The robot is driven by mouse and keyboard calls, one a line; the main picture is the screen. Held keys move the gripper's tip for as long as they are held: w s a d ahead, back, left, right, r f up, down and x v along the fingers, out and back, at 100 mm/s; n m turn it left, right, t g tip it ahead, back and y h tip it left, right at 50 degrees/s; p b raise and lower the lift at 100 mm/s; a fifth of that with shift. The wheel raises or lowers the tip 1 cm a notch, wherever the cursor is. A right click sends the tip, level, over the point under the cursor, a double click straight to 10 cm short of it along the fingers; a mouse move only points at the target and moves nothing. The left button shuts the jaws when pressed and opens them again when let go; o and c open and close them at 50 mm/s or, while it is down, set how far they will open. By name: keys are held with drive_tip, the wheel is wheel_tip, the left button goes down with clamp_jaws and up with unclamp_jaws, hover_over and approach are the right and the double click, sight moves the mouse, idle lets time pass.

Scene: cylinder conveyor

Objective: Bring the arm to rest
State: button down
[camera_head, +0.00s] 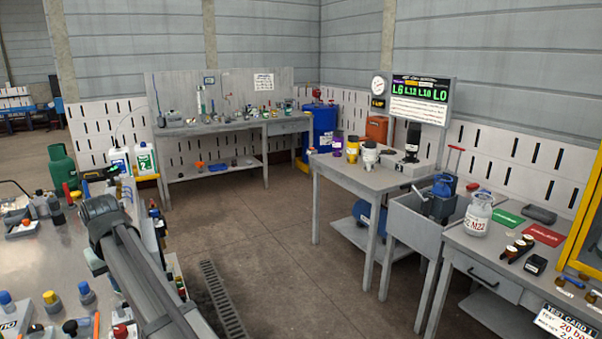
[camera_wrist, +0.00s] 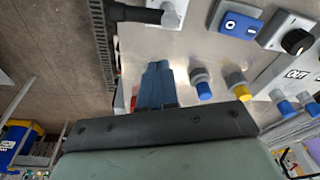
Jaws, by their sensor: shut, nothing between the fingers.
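My gripper (camera_wrist: 156,72) shows in the wrist view, with its two dark blue fingers together and nothing between them. It points over a grey metal work surface (camera_wrist: 180,45), and its height above that surface is hard to tell. In the head view my arm crosses the lower left, over the left workbench (camera_head: 35,258). I cannot make out my gripper there.
Near the fingers in the wrist view are a blue-capped fitting (camera_wrist: 203,88), a yellow-ended fitting (camera_wrist: 238,85), a blue switch (camera_wrist: 240,24) and a black knob (camera_wrist: 296,41). In the head view, open floor (camera_head: 270,265) separates the left workbench from the right-hand tables (camera_head: 375,180).

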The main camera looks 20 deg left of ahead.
drive_tip(key=w+d+f+m, duration=0.3)
drive_tip(key=w+d+f, duration=0.55)
drive_tip(key=w, duration=0.25)
drive_tip(key=w+d+f+m+g+h, duration=0.1)
drive_tip(key=w+d+f+m, duration=0.1)
drive_tip(key=d+f, duration=1.4)
drive_tip(key=w+d+f+m+g+h, duration=0.1)
drive_tip(key=w+d+f+h, duration=0.15)
drive_tip(key=d+f, duration=1.3)
drive_tip(key=s+d+f+m+g, duration=0.1)
drive_tip(key=s+d+f, duration=0.35)
drive_tip(key=d, duration=0.35)
drive_tip(key=s+d+f+m+g, duration=0.1)
drive_tip(key=s+d+f, duration=0.3)
drive_tip(key=d+f, duration=0.3)
drive_tip(key=s+d+f+m, duration=0.2)
drive_tip(key=s+d+f, duration=0.2)
drive_tip(key=d, duration=0.4)
drive_tip(key=s+d+f+m+g, duration=0.1)
drive_tip(key=s+d, duration=0.3)
drive_tip(key=s, duration=0.3)
drive_tip(key=s+d+f+m+g+y, duration=0.1)
drive_tip(key=s+d+f, duration=0.1)
drive_tip(key=s+d, duration=0.3)
drive_tip(key=s+d+f+g, duration=0.1)
drive_tip(key=s+d, duration=0.3)
drive_tip(key=s, duration=0.6)
drive_tip(key=shift+s+d+f+m+g, duration=0.2)
drive_tip(key=shift+f+m+g, duration=0.15)
drive_tip(key=shift+f, duration=0.25)
